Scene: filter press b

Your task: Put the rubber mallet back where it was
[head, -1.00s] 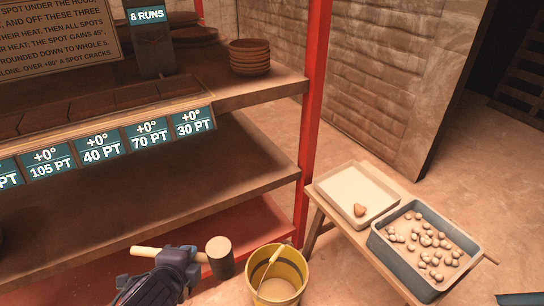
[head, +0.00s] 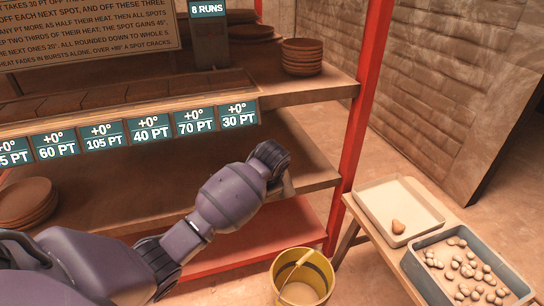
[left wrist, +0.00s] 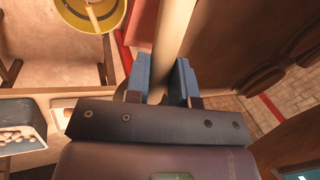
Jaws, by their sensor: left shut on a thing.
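My left gripper (head: 277,165) is in front of the shelf rack, below the right end of the row of number labels. In the left wrist view, its blue fingers (left wrist: 160,78) are shut on the pale wooden handle of the rubber mallet (left wrist: 174,35). The handle runs up out of that picture, so the mallet's head is not seen there. In the head view my gripper and forearm hide nearly all of the mallet. My right gripper is not in view.
The rack has brown shelves (head: 318,178) and a red post (head: 362,125). Brown bowls (head: 302,58) stand on the upper shelf, plates (head: 28,200) lower left. A yellow bucket (head: 302,278) stands on the floor. A bench holds a cream tray (head: 415,205) and a grey stone-filled bin (head: 415,268).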

